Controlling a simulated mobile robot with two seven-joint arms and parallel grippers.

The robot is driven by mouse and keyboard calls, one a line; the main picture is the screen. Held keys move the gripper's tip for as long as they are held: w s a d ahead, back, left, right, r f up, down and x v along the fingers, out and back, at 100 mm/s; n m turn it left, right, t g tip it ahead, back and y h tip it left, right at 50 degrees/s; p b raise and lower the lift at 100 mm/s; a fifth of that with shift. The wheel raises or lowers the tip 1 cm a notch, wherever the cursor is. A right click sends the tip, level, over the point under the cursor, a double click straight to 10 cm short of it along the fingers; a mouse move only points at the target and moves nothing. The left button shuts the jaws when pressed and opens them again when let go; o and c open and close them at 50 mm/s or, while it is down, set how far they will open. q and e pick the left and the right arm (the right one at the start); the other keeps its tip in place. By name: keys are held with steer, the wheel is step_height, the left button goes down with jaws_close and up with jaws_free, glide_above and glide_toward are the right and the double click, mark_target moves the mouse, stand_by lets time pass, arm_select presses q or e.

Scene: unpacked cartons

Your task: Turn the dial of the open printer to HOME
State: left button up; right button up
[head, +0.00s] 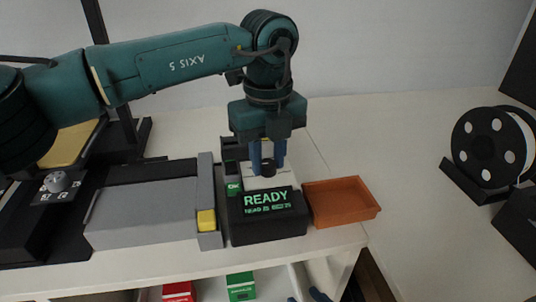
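The open-frame printer at the left has black uprights and a yellow bed (72,142). A grey dial (58,181) sits on its black front panel, with small white marks too small to read. My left gripper (267,165) is far to the right of that dial. It points down over a pale block (268,181) behind a black box whose screen (267,200) shows READY in green. Its two blue fingers are apart on either side of a small dark knob; I cannot tell whether they touch it. My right gripper is out of view.
A grey box (145,212) with a yellow tab (206,220) lies between the dial and the black box. An orange tray (342,201) is to the right. A filament spool (492,146) stands at the far right.

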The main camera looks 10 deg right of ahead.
arm_select(q)
steer(key=c, duration=0.5)
steer(key=shift+m, duration=0.3)
steer(key=m, duration=1.2)
steer(key=shift+r+p, duration=0.1)
steer(key=shift+p, duration=0.2)
steer(key=m, duration=0.5)
